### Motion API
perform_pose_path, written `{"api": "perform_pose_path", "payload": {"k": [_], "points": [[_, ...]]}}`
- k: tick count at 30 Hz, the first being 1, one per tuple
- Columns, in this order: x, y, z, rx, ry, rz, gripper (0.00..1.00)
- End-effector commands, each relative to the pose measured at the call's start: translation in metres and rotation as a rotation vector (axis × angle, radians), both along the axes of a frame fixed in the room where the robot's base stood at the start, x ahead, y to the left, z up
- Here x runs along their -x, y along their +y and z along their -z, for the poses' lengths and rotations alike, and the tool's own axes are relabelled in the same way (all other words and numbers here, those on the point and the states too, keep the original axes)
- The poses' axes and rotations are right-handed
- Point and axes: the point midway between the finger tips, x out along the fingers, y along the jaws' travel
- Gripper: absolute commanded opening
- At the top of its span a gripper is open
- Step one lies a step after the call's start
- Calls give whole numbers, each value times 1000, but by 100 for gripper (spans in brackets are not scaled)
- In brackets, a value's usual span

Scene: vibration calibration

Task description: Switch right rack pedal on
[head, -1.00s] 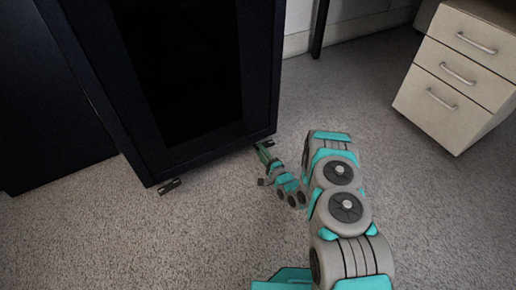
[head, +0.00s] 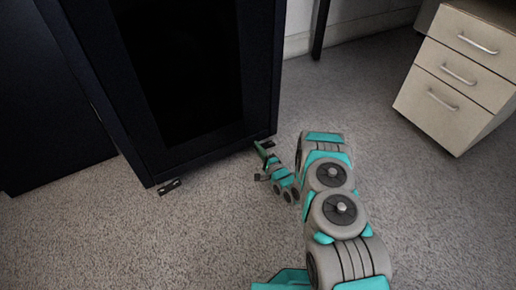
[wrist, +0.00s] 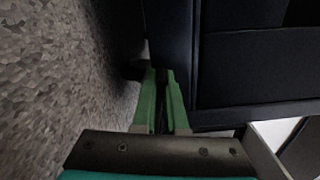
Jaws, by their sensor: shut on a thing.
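The dark rack (head: 155,165) stands at the left in the head view. The right rack pedal (head: 268,143) is a small dark piece at the foot of its right front corner. My gripper (head: 260,146) is low at that corner, right by the pedal. In the wrist view its two green fingers (wrist: 160,74) are close together beside the rack's dark lower edge (wrist: 245,116). They are shut on a dark thing between them, which looks like the right pedal. The contact is dim and mostly hidden by the fingers, so the pedal's tilt cannot be told.
The left pedal (head: 169,186) sticks out at the rack's left front corner. A white drawer cabinet (head: 455,80) stands at the upper right. Grey carpet (head: 120,240) is free in front of the rack, and a dark post (head: 320,28) stands behind.

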Motion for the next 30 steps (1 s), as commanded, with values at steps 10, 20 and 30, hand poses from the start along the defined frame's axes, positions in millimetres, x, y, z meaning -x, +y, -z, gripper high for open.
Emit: {"api": "perform_pose_path", "payload": {"k": [10, 20, 30], "points": [[0, 0, 0, 1, 1, 0, 0], [1, 1, 5, 158, -107, 1, 0], [2, 2, 13, 330, -222, 0, 0]]}}
